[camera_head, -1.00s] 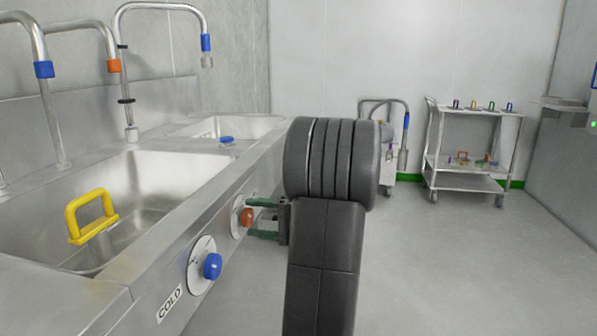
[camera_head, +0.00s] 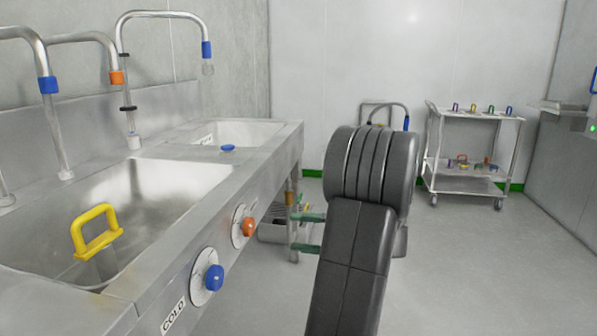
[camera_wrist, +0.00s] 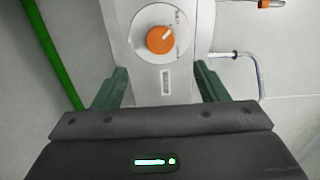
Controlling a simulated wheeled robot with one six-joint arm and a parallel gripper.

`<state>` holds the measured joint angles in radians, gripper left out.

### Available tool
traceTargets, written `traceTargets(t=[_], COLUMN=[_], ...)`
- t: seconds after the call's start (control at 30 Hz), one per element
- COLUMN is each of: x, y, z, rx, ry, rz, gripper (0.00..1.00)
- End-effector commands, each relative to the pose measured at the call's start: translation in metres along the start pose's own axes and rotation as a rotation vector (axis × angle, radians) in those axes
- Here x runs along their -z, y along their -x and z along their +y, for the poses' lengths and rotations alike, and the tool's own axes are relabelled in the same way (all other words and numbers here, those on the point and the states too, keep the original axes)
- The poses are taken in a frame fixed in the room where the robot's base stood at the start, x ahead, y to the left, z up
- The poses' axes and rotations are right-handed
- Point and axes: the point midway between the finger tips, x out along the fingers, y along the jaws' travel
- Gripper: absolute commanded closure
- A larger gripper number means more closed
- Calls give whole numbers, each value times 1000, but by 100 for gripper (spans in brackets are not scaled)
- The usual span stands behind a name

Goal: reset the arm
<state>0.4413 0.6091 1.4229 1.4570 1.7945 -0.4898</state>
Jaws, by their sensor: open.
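My gripper (camera_head: 308,232) is open, its two green fingers apart and pointing left toward the sink front in the head view. It is clear of the orange knob (camera_head: 244,227) on the sink's front panel, with a gap between them. In the wrist view the open fingers of my gripper (camera_wrist: 160,88) frame the panel below the orange knob (camera_wrist: 160,40), with nothing between them. My dark arm hides part of the floor and the trolley behind it.
The steel sink unit (camera_head: 258,190) fills the left side, with a blue knob (camera_head: 208,278) at its front. A yellow handle (camera_head: 95,233) stands in the near basin. The floor (camera_head: 500,270) on the right is clear.

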Motion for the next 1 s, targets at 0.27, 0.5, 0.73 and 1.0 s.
traceTargets(t=[0.27, 0.5, 0.73, 1.0], x=[0, -1, 1, 1], y=[-58, -106, -109, -108], z=[3, 3, -5, -5], rx=[-1, 1, 1, 1], ry=[0, 0, -184, -434], rz=[-4, -3, 3, 2], gripper=[33, 33, 33, 33])
